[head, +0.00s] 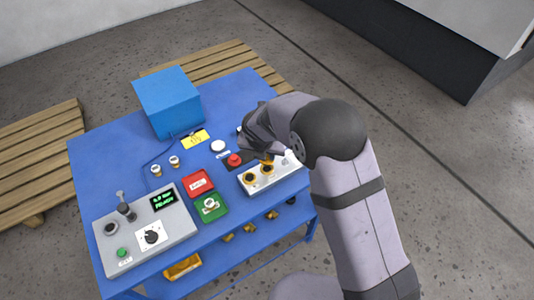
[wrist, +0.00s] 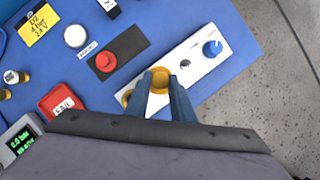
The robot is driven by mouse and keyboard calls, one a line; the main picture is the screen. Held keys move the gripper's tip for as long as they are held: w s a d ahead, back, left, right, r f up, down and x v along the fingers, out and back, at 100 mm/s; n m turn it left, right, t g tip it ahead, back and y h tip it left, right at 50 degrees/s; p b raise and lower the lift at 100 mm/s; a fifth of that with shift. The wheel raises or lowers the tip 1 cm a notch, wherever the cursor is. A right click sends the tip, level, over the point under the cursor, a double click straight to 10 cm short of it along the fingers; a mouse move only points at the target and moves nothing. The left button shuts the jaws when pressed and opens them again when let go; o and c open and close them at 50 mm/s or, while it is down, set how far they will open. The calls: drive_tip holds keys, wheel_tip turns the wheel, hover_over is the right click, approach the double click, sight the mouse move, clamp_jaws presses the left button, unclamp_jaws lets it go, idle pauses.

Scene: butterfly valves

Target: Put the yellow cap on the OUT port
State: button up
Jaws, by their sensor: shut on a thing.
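My gripper (wrist: 158,82) is closed on a yellow round piece, seemingly the yellow cap (wrist: 159,76), with one blue finger on each side of it. The cap is over the white port panel (wrist: 196,62); I cannot tell whether it touches the panel. Another yellow round piece (wrist: 127,97) is on the panel to its left, partly behind a finger. A dark round port (wrist: 184,63) and a blue round piece (wrist: 212,48) are to its right. No OUT label can be read. In the head view my arm covers part of the panel (head: 286,172).
A red round button (head: 234,159) on a dark plate and a white disc (head: 218,146) sit beside the panel. Red (head: 197,184) and green (head: 210,207) trays, a grey control box (head: 137,236) and a blue box (head: 168,101) stand on the blue table (head: 105,150).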

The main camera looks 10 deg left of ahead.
sight(266, 162)
drive_tip(key=shift+f, duration=0.2)
drive_tip(key=shift+f+b, duration=1.95)
drive_tip(key=shift+b, duration=0.4)
drive_tip(key=shift+p, duration=0.65)
drive_tip(key=shift+f+p, duration=0.15)
drive_tip(key=shift+p, duration=0.3)
idle(1.3)
drive_tip(key=o, duration=1.1)
drive_tip(key=shift+o, duration=0.5)
drive_tip(key=o, duration=0.4)
drive_tip(key=shift+c, duration=0.2)
